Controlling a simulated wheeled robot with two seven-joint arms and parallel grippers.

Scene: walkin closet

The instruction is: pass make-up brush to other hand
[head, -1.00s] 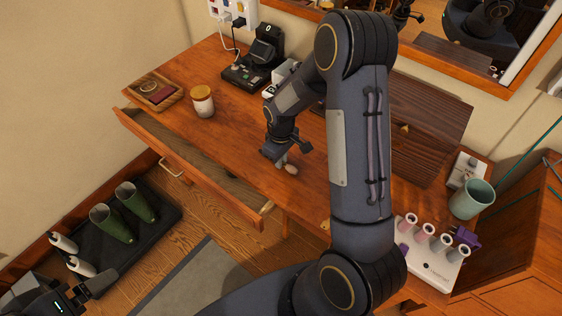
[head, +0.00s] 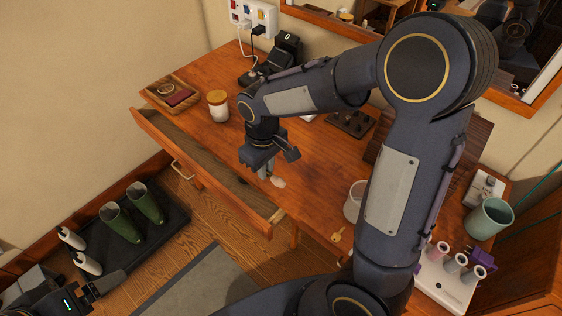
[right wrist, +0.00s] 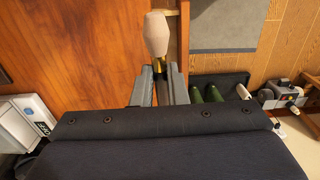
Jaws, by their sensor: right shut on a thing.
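The make-up brush (head: 278,182) has a pale, rounded bristle head and a gold ferrule. In the head view my right gripper (head: 265,171) is shut on it over the front part of the wooden table, close to the open drawer. In the right wrist view the bristle head (right wrist: 156,34) points out beyond the fingertips (right wrist: 158,72), which close on it near the ferrule. Most of the handle is hidden. My left gripper (head: 108,282) is low at the left, away from the brush, and its jaw opening is unclear.
The drawer (head: 200,165) stands open along the table's front. A lidded candle jar (head: 218,106) and small tray (head: 172,96) are at the left. A glass (head: 353,202) and key (head: 337,234) lie near my right arm. A black mat (head: 172,228) holds green boots below.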

